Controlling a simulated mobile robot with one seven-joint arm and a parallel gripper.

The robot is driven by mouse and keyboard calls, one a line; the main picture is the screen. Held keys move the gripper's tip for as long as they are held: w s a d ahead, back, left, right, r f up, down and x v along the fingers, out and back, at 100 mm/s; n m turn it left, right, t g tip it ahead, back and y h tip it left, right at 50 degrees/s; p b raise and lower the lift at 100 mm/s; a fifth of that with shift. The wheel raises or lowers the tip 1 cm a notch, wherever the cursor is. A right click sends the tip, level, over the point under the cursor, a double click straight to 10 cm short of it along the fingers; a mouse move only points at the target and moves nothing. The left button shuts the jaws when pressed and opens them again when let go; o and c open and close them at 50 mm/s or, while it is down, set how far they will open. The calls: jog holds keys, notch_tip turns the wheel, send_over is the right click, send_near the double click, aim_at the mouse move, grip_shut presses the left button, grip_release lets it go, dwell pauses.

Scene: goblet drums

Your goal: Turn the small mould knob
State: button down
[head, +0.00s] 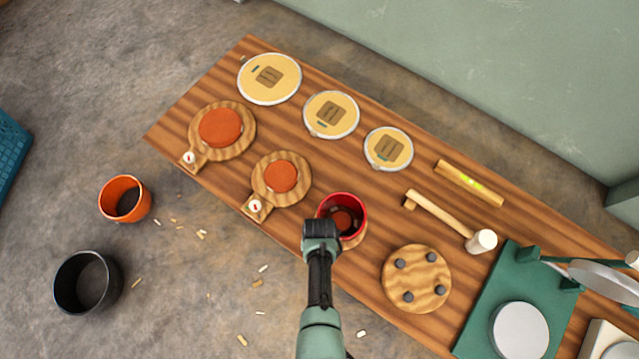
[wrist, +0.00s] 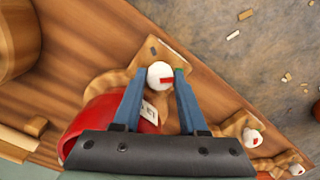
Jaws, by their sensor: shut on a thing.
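The small mould (head: 354,241) is a wooden board near the table's front edge, mostly hidden in the head view by my gripper (head: 321,232) and a red drum shell (head: 360,204) standing on it. Its knob (wrist: 159,75) is white with a red mark and shows in the wrist view on the board's handle (wrist: 146,52). My gripper's blue fingers (wrist: 161,78) are shut on this knob, one on each side. The red shell (wrist: 92,118) is close beside the fingers and bears a white label. The knob is hidden in the head view.
Two larger moulds with orange discs (head: 221,127) (head: 281,176) and their own knobs lie to the left. Several round drumheads (head: 269,79), a mallet (head: 482,241), a spirit level (head: 469,183), a pegged disc (head: 417,279) and a green press (head: 478,310) share the table. An orange pot (head: 127,200) and black pot (head: 87,283) stand on the floor.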

jog(key=shift+m, duration=1.2)
jog(key=shift+c, duration=2.3)
grip_release()
notch_tip(320, 180, up, 13)
jog(key=p, duration=0.9)
